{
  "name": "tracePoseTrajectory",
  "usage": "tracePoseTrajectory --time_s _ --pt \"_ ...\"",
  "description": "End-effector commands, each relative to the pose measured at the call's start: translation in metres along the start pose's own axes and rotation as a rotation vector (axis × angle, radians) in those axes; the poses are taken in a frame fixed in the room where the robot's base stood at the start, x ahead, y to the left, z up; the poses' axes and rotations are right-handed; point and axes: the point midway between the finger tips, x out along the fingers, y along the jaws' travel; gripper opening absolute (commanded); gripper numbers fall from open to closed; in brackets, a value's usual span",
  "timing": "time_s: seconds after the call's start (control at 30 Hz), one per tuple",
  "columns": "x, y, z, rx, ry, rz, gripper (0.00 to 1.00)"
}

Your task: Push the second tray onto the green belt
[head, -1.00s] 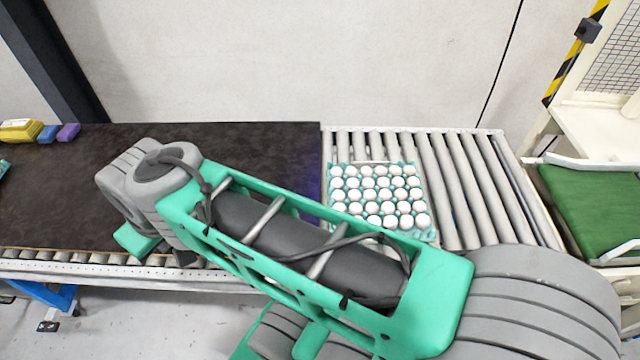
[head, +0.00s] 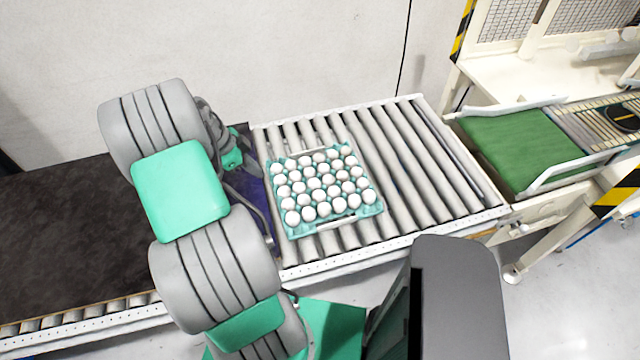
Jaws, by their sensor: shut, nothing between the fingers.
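A teal egg tray (head: 360,212) full of white eggs sits flat on the roller conveyor, near its left end beside the dark belt. The green belt (head: 515,145) lies to the right, past the far end of the rollers, between pale side rails. Bare rollers separate the tray from the green belt. My arm stands at the left of the tray, and its wrist area reaches close to the tray's left side. My gripper's fingers are hidden behind the arm, so I cannot see whether they touch the tray. No other tray is clearly visible now.
The roller conveyor (head: 405,165) is clear right of the tray. The dark belt (head: 70,220) lies left, partly behind my arm. Pale guide rails (head: 580,170) flank the green belt. A pale machine frame (head: 530,65) stands behind it, and a wall runs along the back.

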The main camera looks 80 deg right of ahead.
Motion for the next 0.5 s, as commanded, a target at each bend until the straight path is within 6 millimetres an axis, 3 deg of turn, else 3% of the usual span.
tracePoseTrajectory --time_s 0.17,0.5 --pt "0.013 0.001 0.007 0.0 0.001 0.0 0.0" --pt "0.064 0.001 0.033 -0.003 -0.001 0.0 0.0"
